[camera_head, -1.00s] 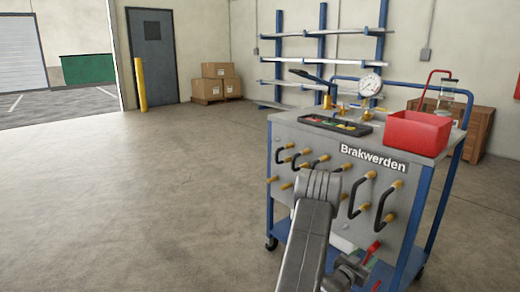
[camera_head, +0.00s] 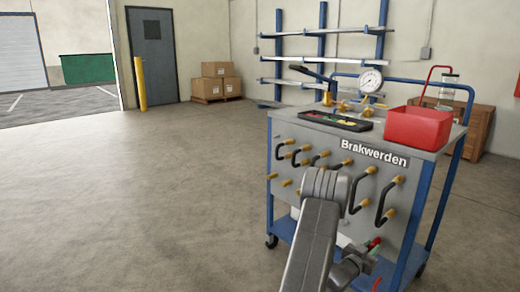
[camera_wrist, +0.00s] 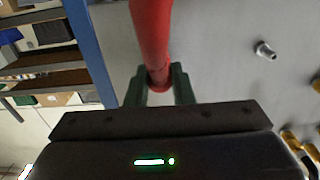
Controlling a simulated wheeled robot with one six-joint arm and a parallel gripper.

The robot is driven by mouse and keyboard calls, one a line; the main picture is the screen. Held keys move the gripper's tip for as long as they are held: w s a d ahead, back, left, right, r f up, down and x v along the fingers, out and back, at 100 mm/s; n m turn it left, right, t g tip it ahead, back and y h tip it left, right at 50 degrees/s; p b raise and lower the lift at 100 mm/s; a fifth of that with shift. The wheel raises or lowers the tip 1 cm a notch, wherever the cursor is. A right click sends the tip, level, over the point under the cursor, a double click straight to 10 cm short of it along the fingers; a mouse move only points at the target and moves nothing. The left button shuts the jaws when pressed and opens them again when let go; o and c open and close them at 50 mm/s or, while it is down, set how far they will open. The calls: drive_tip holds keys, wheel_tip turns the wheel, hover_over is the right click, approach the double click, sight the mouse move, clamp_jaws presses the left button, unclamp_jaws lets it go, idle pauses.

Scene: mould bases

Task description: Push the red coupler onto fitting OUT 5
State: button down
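The red coupler (camera_wrist: 158,75), with a red hose running up from it, is between the green fingers of my gripper (camera_wrist: 160,84) in the wrist view. The fingers are closed on its sides. In the head view my gripper (camera_head: 372,249) is low at the right part of the cart's front panel, with the red coupler (camera_head: 376,242) at its tip. A bare metal fitting (camera_wrist: 265,50) stands out of the grey panel, to the right of the coupler and apart from it. No OUT label is readable, so I cannot tell which fitting is OUT 5.
The cart's grey panel (camera_head: 405,215) carries several brass fittings with black looped hoses (camera_head: 360,196). Brass fittings (camera_wrist: 290,140) also show at the wrist view's right edge. A blue cart post (camera_wrist: 88,45) stands left of my gripper. A red bin (camera_head: 418,128) sits on top.

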drive_tip(key=shift+b+v, duration=0.65)
drive_tip(key=shift+v, duration=1.85)
drive_tip(key=shift+s+a, duration=0.1)
approach(370, 248)
drive_tip(key=shift+s+a+b, duration=0.25)
drive_tip(key=shift+s+b, duration=0.05)
drive_tip(key=shift+s, duration=0.15)
